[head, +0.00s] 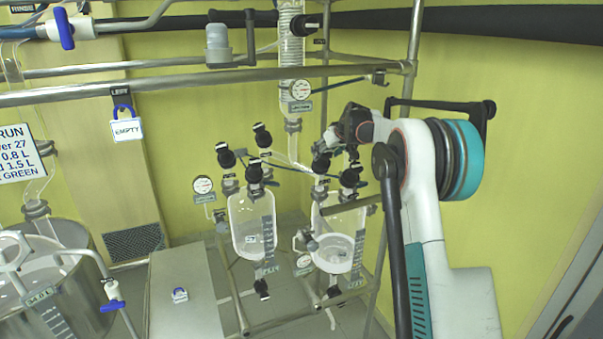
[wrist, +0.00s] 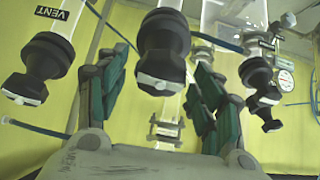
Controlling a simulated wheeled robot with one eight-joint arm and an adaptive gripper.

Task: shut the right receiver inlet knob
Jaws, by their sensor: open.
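The right receiver (head: 338,240) is a clear glass vessel with some pale contents low in it. Several black knobs sit around its top, including one at the front right (head: 350,177); my gripper (head: 343,150) is just above and partly hides them. In the wrist view my gripper (wrist: 160,78) is open, with one green-padded finger on each side. A black knob with a white end cap (wrist: 162,50) shows between the fingers. I cannot tell whether they touch it. No label on this knob is readable, so I cannot confirm it is the inlet knob.
Another black knob (wrist: 38,68) beside a VENT label is at the wrist view's left; more knobs (wrist: 257,75) and a gauge (wrist: 285,80) are right. The left receiver (head: 252,225) stands close by. A steel rail (head: 200,85) crosses above; a glass column (head: 291,60) hangs behind.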

